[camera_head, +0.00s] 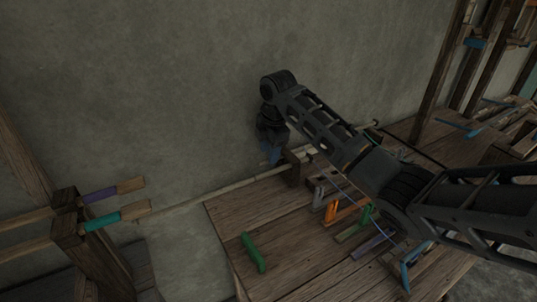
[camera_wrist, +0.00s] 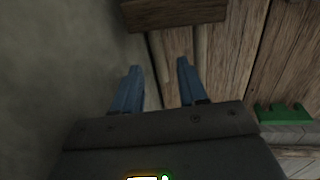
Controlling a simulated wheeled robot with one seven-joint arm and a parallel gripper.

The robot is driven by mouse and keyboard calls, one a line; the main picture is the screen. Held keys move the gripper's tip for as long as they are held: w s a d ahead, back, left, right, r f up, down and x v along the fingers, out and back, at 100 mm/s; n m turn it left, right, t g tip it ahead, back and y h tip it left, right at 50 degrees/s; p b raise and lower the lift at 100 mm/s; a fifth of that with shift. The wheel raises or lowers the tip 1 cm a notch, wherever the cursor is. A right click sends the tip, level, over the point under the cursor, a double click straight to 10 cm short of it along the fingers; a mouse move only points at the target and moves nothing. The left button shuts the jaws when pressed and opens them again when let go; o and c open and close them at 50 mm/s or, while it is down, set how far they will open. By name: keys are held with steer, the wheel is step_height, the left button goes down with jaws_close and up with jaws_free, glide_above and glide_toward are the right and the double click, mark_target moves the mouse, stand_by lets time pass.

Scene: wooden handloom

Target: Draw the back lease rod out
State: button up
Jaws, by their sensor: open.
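A long pale rod (camera_head: 225,188), which looks like the back lease rod, runs along the wall side of the wooden table and sticks out past its left end. Part of it is hidden behind my gripper and a dark wooden block (camera_head: 292,170). My gripper (camera_head: 270,155) hangs by the wall, just left of that block, with its blue fingers pointing down. In the wrist view my gripper (camera_wrist: 158,66) is open, with a wooden block (camera_wrist: 175,12) beyond the fingertips. I see nothing clearly held, and cannot tell whether the fingers straddle the rod.
A green bar (camera_head: 253,252) lies on the table's left part. Orange (camera_head: 343,211), green and purple pieces stand or lie under my arm. A wooden post (camera_head: 90,250) with purple and teal-banded sticks is at left. The wall (camera_head: 150,80) is close behind.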

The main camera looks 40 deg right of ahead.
steer(key=shift+w+f, duration=0.25)
steer(key=shift+f, duration=0.9)
jaws_close()
